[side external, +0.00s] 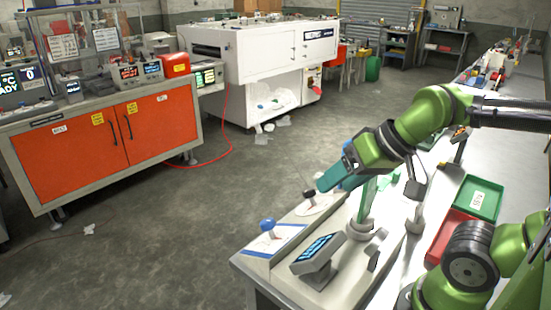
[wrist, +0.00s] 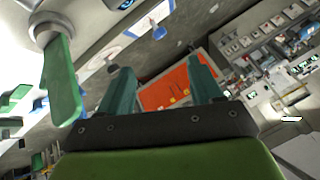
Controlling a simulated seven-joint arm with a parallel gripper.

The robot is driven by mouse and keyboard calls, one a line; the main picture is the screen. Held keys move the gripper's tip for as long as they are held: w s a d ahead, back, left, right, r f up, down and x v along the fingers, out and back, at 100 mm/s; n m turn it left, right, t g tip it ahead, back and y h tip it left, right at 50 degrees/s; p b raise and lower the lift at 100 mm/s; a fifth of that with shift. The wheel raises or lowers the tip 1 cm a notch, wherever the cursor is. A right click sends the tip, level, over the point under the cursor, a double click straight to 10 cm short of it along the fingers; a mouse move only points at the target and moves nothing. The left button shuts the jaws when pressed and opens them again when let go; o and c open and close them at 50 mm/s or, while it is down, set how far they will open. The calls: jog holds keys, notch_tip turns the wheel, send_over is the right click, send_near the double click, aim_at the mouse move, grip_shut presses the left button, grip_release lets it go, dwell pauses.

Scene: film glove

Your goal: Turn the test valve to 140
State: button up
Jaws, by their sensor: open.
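My gripper (side external: 331,178) is open, with teal fingers pointing down and left over the near bench. In the wrist view its two fingers (wrist: 162,80) are apart with nothing between them. No label marks the test valve, so I cannot tell for sure which part it is. A green lever (side external: 368,196) stands up from a round grey base (side external: 360,231), right of the fingers. In the wrist view the green lever (wrist: 62,85) is left of the fingers, clear of them. A blue-knobbed lever (side external: 267,226) and a dark-knobbed one (side external: 310,194) stand along the bench edge.
A tilted display (side external: 318,255) stands at the bench's front; its reading is too small to tell. Green (side external: 478,198) and red (side external: 450,236) trays lie to the right. Beyond the bench edge is open floor, then an orange-doored cabinet (side external: 95,150) and a white machine (side external: 262,48).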

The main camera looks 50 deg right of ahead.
jog(key=shift+f, duration=0.1)
jog(key=n+g, duration=0.6)
jog(key=g, duration=0.1)
send_over(265, 221)
jog(key=d, duration=0.2)
jog(key=shift+h, duration=0.4)
jog(key=f, duration=0.5)
jog(key=a+f, duration=0.1)
jog(key=f, duration=1)
jog(key=shift+a+f, duration=0.25)
jog(key=shift+a, duration=0.1)
jog(key=shift+c, duration=0.5)
jog(key=c, duration=1)
